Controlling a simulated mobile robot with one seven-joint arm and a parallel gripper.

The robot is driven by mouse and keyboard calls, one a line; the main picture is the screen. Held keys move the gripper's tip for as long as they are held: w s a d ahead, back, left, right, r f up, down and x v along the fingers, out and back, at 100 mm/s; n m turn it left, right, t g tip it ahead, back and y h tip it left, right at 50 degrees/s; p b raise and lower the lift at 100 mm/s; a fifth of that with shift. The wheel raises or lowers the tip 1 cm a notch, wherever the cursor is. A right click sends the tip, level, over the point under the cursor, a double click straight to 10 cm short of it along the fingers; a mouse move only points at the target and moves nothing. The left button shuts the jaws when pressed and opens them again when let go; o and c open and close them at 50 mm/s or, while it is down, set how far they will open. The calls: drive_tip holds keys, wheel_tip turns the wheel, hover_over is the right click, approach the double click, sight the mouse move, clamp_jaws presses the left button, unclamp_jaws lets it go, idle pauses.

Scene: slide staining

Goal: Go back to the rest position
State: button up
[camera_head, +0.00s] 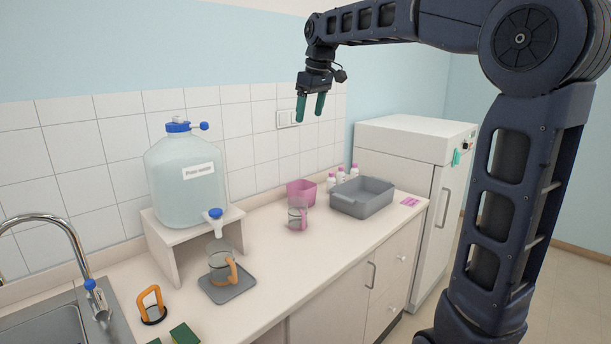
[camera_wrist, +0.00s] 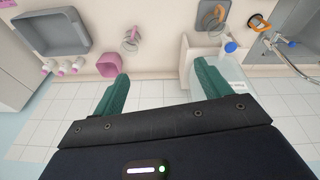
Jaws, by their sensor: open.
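My gripper (camera_head: 310,107) is raised high above the counter in the head view, its two green fingers pointing down. The fingers are apart with nothing between them. In the wrist view my gripper (camera_wrist: 158,85) also shows open and empty, with the counter and wall tiles beyond it. My arm is bent, reaching from the right side of the head view to the upper middle. The gripper touches nothing.
On the counter stand a water carboy (camera_head: 187,175) on a white stand, a jug (camera_head: 222,268) on a grey mat, a glass (camera_head: 297,217), a pink container (camera_head: 303,189), a grey tray (camera_head: 362,197) and small bottles (camera_head: 340,175). A sink (camera_head: 50,328) lies at left.

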drive_tip(key=s+d+f+m+t+h, duration=0.1)
drive_tip(key=s+d+f+m, duration=0.4)
drive_tip(key=s+d+f, duration=0.6)
drive_tip(key=s+d+f+m+t, duration=0.1)
drive_tip(key=s+d+f+m, duration=0.5)
drive_tip(key=s+d+f, duration=0.5)
drive_tip(key=d, duration=0.4)
drive_tip(key=shift+s+d+f+h, duration=0.3)
drive_tip(key=shift+s+d+h, duration=0.05)
drive_tip(key=shift+s+h, duration=0.05)
